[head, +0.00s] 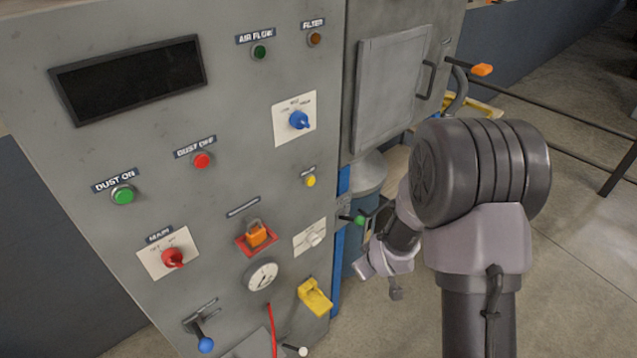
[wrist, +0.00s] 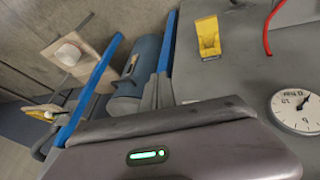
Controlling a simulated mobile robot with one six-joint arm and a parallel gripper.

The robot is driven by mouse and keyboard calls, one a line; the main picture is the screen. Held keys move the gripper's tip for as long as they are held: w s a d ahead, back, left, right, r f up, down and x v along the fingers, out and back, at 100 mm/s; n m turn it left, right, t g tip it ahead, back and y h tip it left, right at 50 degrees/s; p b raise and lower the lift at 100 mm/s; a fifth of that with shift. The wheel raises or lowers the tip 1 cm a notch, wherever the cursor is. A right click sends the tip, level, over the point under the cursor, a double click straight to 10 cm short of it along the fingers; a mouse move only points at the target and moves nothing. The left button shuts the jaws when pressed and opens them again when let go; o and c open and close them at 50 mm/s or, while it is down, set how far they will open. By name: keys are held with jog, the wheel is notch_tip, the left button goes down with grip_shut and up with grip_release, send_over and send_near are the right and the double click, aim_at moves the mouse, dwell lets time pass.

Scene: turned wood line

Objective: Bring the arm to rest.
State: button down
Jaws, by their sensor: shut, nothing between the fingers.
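My arm stands at the right of the head view, its large dark joint in front and its wrist folded in beside the machine's right edge. My gripper (wrist: 157,88) shows in the wrist view as two grey fingers close together, with nothing between them. Its housing with a lit green strip fills the bottom of that view. In the head view the wrist hides most of the gripper, and the fingertips are hard to make out. I see no contact with the machine.
A grey control cabinet (head: 225,110) fills the left, with buttons, knobs, a yellow cover (head: 315,297), a dial gauge (head: 261,276) and a blue-tipped lever (head: 205,344). A blue-grey canister (wrist: 139,72) stands beside it. A railing (head: 560,107) runs behind my arm. Open floor (head: 580,290) lies at right.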

jog(key=s+r+m, duration=0.3)
jog(key=s+r, duration=0.3)
jog(key=r, duration=0.5)
jog(key=s+r+m, duration=0.4)
jog(key=s+r, duration=0.2)
jog(key=r, duration=0.5)
jog(key=s+a+r+m+y, duration=0.1)
jog(key=s+r+m, duration=0.1)
jog(key=s, duration=0.5)
jog(key=s+a+r+m, duration=0.2)
jog(key=s+r, duration=0.1)
jog(key=s, duration=0.4)
jog(key=shift+s+r+y, duration=0.35)
jog(key=shift+s+y, duration=0.05)
jog(key=shift+a, duration=0.1)
jog(key=c, duration=2.2)
grip_release()
